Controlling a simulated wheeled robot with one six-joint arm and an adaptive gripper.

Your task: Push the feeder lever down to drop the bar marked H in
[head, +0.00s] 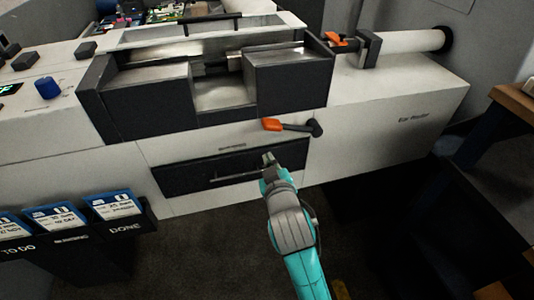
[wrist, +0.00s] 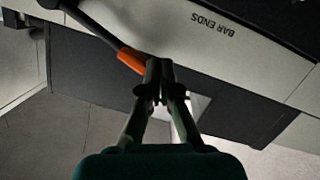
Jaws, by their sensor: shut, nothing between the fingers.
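Two orange-tipped levers show in the head view. One lever (head: 292,127) is on the machine's front face, its dark arm lying nearly level with the orange grip to the left. The other lever (head: 337,40) is beside the white feeder tube (head: 405,41) at the back right. I cannot tell from the labels which is the feeder lever. My gripper (head: 267,159) is shut and empty, just below the front lever's orange grip. In the wrist view the fingertips (wrist: 160,66) are close to that orange grip (wrist: 131,60); contact is unclear. No bar marked H is visible.
A dark drawer (head: 190,180) with a bar handle is in the machine front behind my gripper; "BAR ENDS" lettering shows in the wrist view. A dark rack (head: 136,232) with blue-and-white cards stands at lower left. A wooden-topped bench (head: 513,101) is at right.

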